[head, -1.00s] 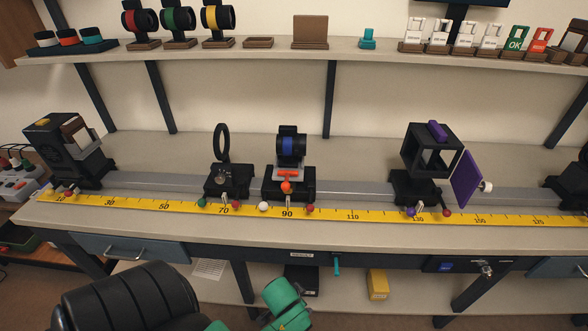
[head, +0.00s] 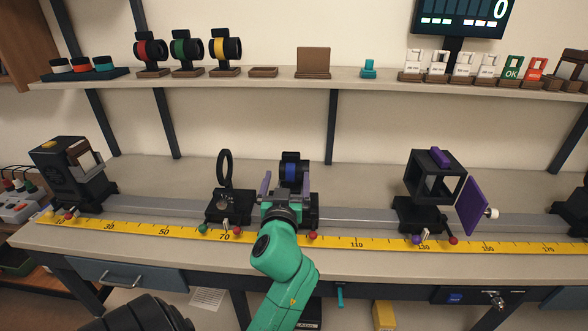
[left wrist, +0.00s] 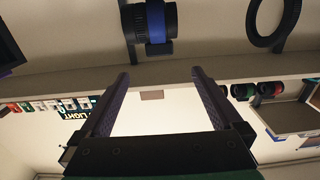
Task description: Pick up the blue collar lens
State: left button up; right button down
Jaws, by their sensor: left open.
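The blue collar lens (head: 291,170) is a black barrel with a blue band, standing upright on a black carriage on the bench rail. In the left wrist view the lens (left wrist: 156,20) is at the top, beyond the fingertips. My left gripper (head: 286,180) is in front of it in the head view, fingers apart on either side of the lens in the picture. In the left wrist view its fingers (left wrist: 160,74) are open with nothing between them. The gripper and wrist hide most of the carriage. My right gripper is not in view.
A black ring holder (head: 224,170) stands close left of the lens on the rail. A black cube frame (head: 435,178) with a purple plate (head: 472,206) stands to the right. The shelf (head: 340,84) behind holds red, green and yellow collar lenses. Bench between lens and cube is clear.

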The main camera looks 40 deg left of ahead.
aim_at(291, 156)
pick_arm(q)
jog(key=p+x, duration=0.3)
jog(key=x, duration=0.7)
jog(key=shift+w+a+r, duration=0.15)
jog(key=shift+w+a, duration=0.05)
jog(key=shift+w, duration=0.05)
jog(key=shift+w+a, duration=0.1)
jog(key=c, duration=0.9)
grip_shut()
